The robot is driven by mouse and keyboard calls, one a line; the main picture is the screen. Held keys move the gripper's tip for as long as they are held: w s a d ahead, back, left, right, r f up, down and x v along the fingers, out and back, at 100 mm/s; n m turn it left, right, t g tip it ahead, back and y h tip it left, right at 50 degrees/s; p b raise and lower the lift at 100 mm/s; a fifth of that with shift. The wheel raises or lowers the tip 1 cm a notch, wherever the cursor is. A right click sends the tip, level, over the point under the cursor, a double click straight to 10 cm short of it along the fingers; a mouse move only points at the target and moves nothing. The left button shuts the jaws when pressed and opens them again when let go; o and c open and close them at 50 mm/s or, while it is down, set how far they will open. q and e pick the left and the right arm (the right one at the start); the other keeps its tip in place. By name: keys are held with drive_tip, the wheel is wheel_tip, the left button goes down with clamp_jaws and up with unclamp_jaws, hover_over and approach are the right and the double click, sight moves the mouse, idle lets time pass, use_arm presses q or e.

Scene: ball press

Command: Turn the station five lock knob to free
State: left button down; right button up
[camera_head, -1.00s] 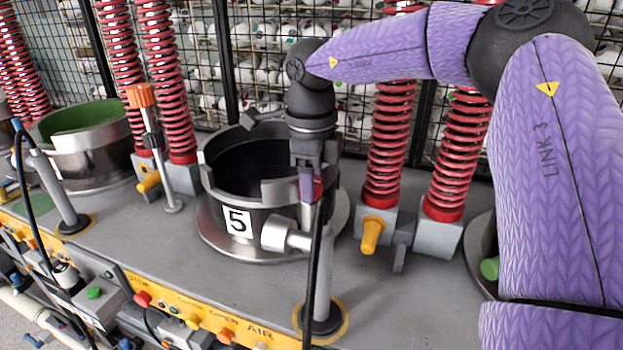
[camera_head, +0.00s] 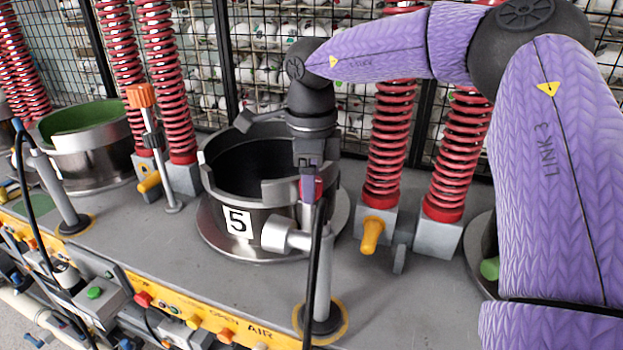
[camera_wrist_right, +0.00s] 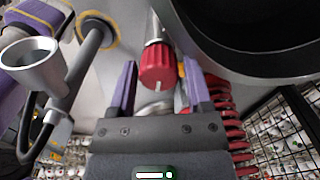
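The red lock knob (camera_wrist_right: 157,68) has a white mark on its rim, which points toward the bottom of the right wrist view. It sits on a metal fitting at the station marked 5 (camera_head: 238,222). In the head view only a little red of the knob (camera_head: 318,189) shows beside the fingers. My right gripper (camera_wrist_right: 160,72) is open, pointing down, with one purple finger on each side of the knob. Narrow gaps seem to show between fingers and knob; I cannot tell whether either touches. My left gripper is in neither view.
The station's round metal pot (camera_head: 282,190) is right behind the knob. A grey post with a black hose (camera_head: 323,285) stands in front of it. Red springs (camera_head: 390,140) rise at the right, before a wire mesh fence. A metal cup (camera_wrist_right: 32,65) shows in the wrist view.

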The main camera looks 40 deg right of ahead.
drive_tip(key=shift+o, duration=0.9)
drive_tip(key=shift+s, duration=0.1)
